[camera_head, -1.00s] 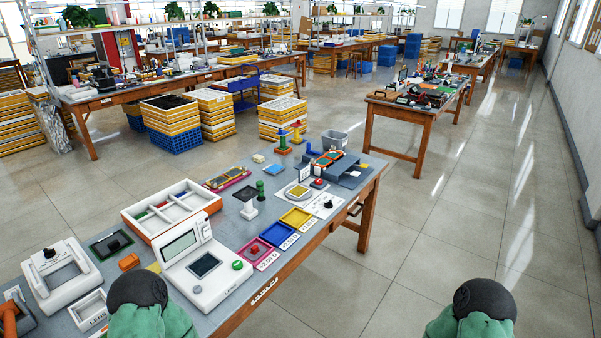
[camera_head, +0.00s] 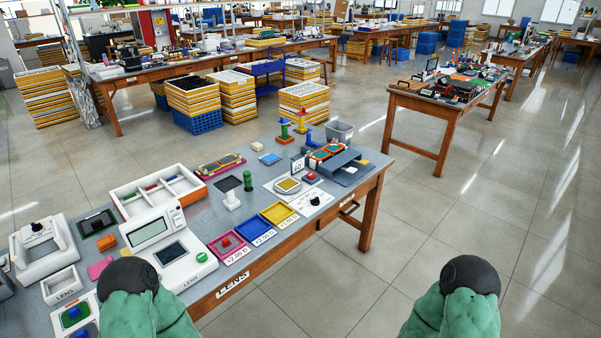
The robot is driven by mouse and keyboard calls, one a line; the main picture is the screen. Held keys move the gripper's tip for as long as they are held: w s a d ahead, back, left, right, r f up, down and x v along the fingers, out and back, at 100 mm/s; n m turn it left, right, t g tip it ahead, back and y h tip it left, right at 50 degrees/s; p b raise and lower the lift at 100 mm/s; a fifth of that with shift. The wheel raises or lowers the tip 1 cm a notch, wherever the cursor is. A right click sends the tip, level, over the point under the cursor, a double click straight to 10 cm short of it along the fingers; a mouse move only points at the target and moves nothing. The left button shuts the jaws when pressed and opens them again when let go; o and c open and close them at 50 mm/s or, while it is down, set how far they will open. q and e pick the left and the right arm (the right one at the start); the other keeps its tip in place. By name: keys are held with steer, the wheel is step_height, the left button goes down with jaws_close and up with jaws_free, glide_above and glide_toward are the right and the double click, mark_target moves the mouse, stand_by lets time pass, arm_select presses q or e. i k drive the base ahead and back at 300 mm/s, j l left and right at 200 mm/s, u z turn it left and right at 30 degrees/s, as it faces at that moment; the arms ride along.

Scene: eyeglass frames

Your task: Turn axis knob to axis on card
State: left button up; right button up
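A small black knob (camera_head: 315,200) sits on a white card (camera_head: 310,208) near the right end of the long workbench. Its pointer and the card's markings are too small to read. Another black knob (camera_head: 38,226) is on a white frame-shaped device (camera_head: 45,250) at the far left; I cannot tell which is the axis knob. Parts of both my green arms with black rounded joints show at the bottom, in front of the bench. Neither gripper's fingers show.
A white machine with a screen (camera_head: 165,246) stands on the bench. Magenta, blue and yellow trays (camera_head: 262,236) line its front edge. A white divided box (camera_head: 156,192) is behind. Open floor (camera_head: 440,215) lies to the right; a second table (camera_head: 440,115) stands beyond.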

mark_target(314, 201)
steer(key=u, duration=0.35)
steer(key=i+l+u, duration=0.3)
steer(key=l+u, duration=0.35)
steer(key=i+l+u, duration=0.1)
steer(key=l+u, duration=0.2)
steer(key=l, duration=0.2)
